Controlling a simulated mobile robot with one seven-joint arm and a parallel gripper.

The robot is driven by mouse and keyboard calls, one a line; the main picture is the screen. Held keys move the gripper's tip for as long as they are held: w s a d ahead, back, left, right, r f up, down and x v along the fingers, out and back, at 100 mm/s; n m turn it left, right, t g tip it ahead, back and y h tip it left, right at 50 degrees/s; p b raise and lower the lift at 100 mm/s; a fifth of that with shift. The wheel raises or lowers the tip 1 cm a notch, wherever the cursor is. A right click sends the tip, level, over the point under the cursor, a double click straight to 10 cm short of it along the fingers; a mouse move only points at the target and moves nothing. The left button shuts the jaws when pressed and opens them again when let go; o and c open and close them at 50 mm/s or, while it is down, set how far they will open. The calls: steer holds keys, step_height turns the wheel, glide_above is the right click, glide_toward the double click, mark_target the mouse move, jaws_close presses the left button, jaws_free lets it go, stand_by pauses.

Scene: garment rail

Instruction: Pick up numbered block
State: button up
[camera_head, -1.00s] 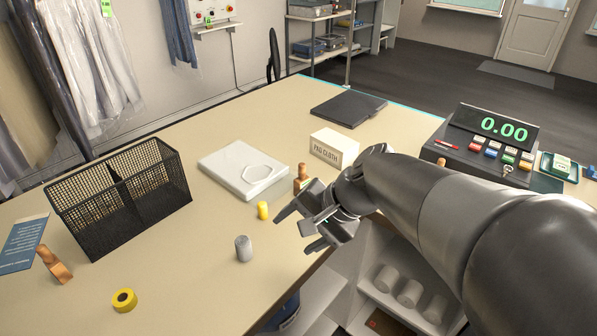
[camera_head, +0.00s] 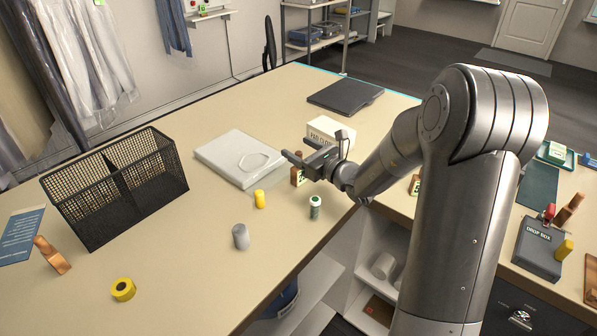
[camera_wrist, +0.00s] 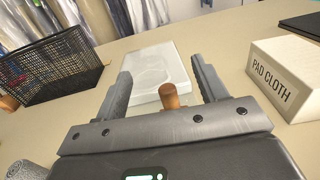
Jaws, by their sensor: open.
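A small wooden-handled block (camera_head: 297,175) with a pale, green-marked face stands on the counter beside the white folded pack; its marking is too small to read. I take it for the numbered block. My gripper (camera_head: 303,160) is open and low over the counter beside it, partly covering it. In the wrist view the open gripper (camera_wrist: 160,78) has a rounded wooden handle (camera_wrist: 169,96) showing between its fingers, with clear space on both sides. The handle's lower part is hidden behind the gripper body.
A white pack (camera_head: 240,158) lies behind, and the PAD CLOTH box (camera_head: 330,131) stands right of the gripper. A yellow cylinder (camera_head: 260,199), a green-topped cylinder (camera_head: 315,207) and a grey cylinder (camera_head: 240,237) stand nearby. A black mesh basket (camera_head: 118,190) is at left.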

steer(key=shift+w+d+f, duration=0.1)
steer(key=shift+w+f, duration=0.05)
steer(key=shift+f, duration=1.55)
step_height(320, 180, down, 4)
steer(key=shift+r, duration=0.1)
steer(key=shift+x, duration=1.2)
steer(key=shift+w+a, duration=0.2)
steer(key=shift+a, duration=0.05)
steer(key=c, duration=1.1)
